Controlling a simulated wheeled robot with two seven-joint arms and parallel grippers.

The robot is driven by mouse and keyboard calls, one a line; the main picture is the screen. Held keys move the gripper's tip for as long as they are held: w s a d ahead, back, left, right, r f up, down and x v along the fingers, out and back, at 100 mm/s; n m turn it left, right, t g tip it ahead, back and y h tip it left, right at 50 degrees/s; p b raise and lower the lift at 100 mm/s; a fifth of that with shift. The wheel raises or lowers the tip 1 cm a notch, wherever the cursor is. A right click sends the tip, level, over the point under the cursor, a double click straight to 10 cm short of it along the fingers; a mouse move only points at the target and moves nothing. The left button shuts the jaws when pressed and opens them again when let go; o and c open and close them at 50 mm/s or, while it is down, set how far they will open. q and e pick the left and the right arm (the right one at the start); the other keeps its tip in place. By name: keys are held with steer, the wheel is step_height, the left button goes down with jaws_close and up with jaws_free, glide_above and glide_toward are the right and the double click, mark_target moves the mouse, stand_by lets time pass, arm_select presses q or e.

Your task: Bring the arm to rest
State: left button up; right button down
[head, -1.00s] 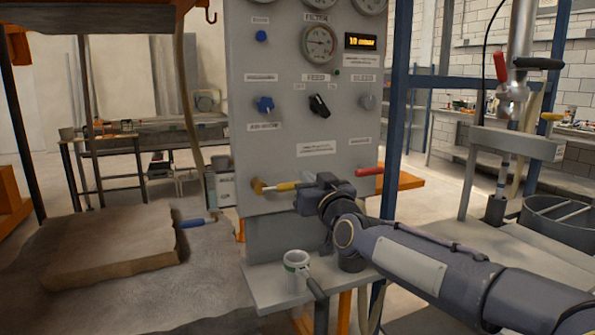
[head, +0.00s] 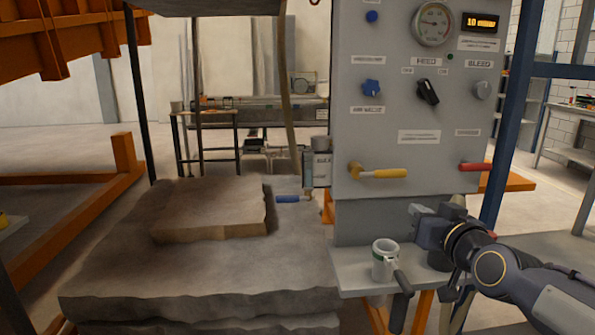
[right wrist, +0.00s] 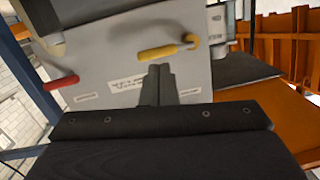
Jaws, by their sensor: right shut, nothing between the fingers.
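My right arm reaches in from the lower right of the head view. Its dark gripper (head: 420,213) is shut and empty, below the grey control panel (head: 395,95) and just above the small shelf. In the right wrist view the fingers (right wrist: 157,78) lie together in front of the panel, with nothing between them. A yellow-handled lever (head: 383,173) sits on the panel, up and left of the gripper and apart from it; it also shows in the right wrist view (right wrist: 165,53). My left gripper is not in view.
A red handle (head: 474,167) is above the gripper. A blue post (head: 512,130) rises at right. Stone slabs (head: 200,275) fill the left foreground, near a blue-handled valve (head: 290,199).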

steer(key=s+a+f+g+y, duration=0.15)
steer(key=s+f+g, duration=0.25)
steer(key=s+f, duration=0.5)
steer(key=s+a+f+m+g, duration=0.1)
steer(key=s+a+f+g, duration=0.15)
steer(key=s+f, duration=0.55)
steer(key=s+a+f+g+y, duration=0.1)
steer(key=s+f+g, duration=0.45)
steer(key=s, duration=0.65)
step_height(320, 180, up, 18)
steer(key=p, duration=1.8)
steer(key=shift+a+t+p, duration=0.25)
steer(key=shift+t+p, duration=0.15)
steer(key=shift+h, duration=0.25)
